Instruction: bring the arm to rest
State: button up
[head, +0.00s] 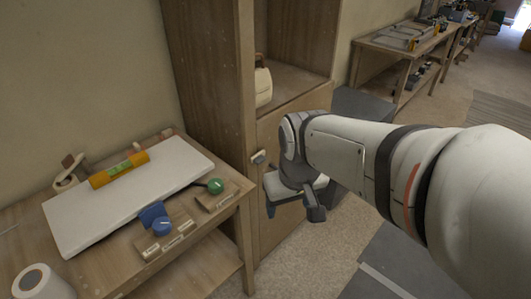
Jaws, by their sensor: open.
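My gripper (293,212) hangs at the end of my white arm, which reaches in from the right edge. Its two dark fingers are apart with nothing visible between them. It is in front of the wooden cabinet's lower door (285,165) and to the right of the wooden table (225,222). My arm hides part of the cabinet and the floor behind it. I cannot tell whether the gripper touches the cabinet door.
On the table are a white board (100,212), a yellow level (120,169), a blue-handled item (155,217), a green knob (215,186) and a white roll (42,284). A pale container (263,86) stands in the cabinet.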

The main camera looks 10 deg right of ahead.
jog(key=shift+s+d+f, duration=0.15)
jog(key=shift+s+f, duration=0.05)
jog(key=shift+s, duration=0.25)
jog(key=shift+s+d+m, duration=0.2)
jog(key=shift+s+m, duration=0.1)
jog(key=shift+s, duration=0.3)
jog(key=shift+s+d+m, duration=0.15)
jog(key=shift+s+m, duration=0.15)
jog(key=shift+s, duration=0.3)
jog(key=shift+w+f, duration=0.1)
jog(key=shift+c, duration=0.3)
dwell(1.5)
